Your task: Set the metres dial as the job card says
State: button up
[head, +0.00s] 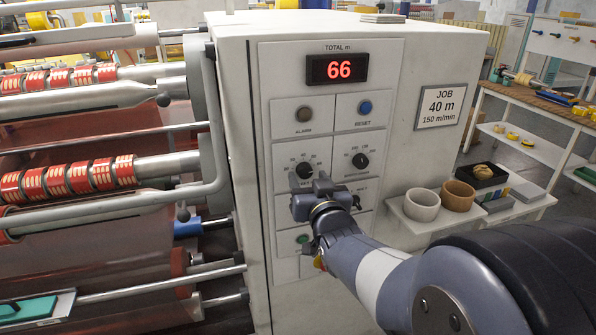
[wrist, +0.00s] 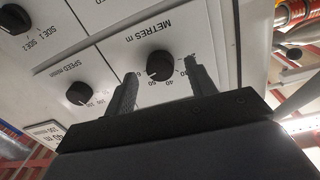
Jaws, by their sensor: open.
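The metres dial (head: 304,170) is a black knob on the left of the white control panel. In the wrist view the metres dial (wrist: 160,66) appears upside down under its "METRES m" label, with its scale partly hidden; I cannot read its pointer surely. My gripper (head: 314,190) is open just in front of and below that dial in the head view. In the wrist view the two fingers of my gripper (wrist: 162,88) stand apart, one to each side of the dial; contact is not clear. The job card (head: 441,107) reads 40 m, 150 m/min.
The speed dial (head: 360,161) sits right of the metres dial. Above are the red display (head: 337,69) reading 66, an alarm lamp (head: 304,114) and a blue reset button (head: 365,107). A green button (head: 302,239) is below. Tape rollers (head: 75,180) stand left; a shelf with cups (head: 421,204) is right.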

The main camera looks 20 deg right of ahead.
jog(key=shift+w, duration=0.8)
jog(key=shift+c, duration=0.4)
jog(key=c, duration=0.9)
